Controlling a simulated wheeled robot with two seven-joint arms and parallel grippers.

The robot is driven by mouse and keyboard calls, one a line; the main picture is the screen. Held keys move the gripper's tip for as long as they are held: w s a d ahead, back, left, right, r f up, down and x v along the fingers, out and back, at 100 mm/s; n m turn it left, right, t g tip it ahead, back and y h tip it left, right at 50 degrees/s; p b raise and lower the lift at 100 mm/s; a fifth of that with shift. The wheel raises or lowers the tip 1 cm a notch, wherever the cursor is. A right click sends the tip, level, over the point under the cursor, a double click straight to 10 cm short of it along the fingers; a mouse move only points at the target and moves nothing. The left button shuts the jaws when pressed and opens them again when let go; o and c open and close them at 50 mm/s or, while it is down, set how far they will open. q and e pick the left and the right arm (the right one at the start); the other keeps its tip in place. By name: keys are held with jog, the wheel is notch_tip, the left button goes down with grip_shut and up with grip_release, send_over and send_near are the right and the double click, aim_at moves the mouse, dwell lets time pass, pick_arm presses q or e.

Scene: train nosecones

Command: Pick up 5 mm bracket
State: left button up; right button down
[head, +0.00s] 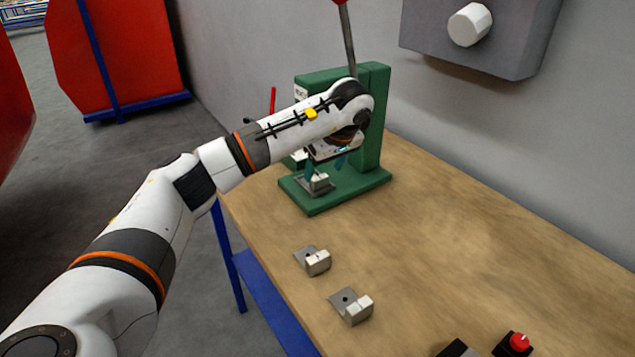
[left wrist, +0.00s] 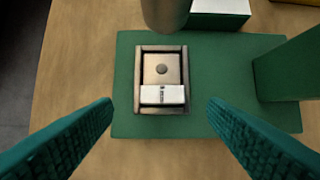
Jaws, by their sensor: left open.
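A metal bracket with a pale raised block (left wrist: 163,94) sits in a rectangular fixture (left wrist: 139,82) on the green base of the press (left wrist: 125,60). Its small dark marking is too small to read. In the head view this bracket (head: 319,184) shows at the foot of the green press (head: 372,130). My left gripper (head: 325,168) is above it, open and empty, with a teal finger (left wrist: 85,135) on either side, apart from the bracket. Two similar brackets lie on the table, one nearer the press (head: 316,262) and one farther forward (head: 355,308). I cannot tell which is 5 mm.
The press's round ram (left wrist: 165,12) hangs just beyond the fixture, and its upright (left wrist: 290,65) stands at the right. A red button on a black box (head: 515,344) is at the wooden table's (head: 450,240) front. The table's right side is clear. A grey wall box (head: 480,40) hangs behind.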

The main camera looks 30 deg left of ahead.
aim_at(321, 178)
pick_arm(q)
jog(key=x, duration=0.4)
jog(key=shift+w, duration=0.15)
jog(key=c, duration=1.1)
jog(key=shift+r, duration=0.1)
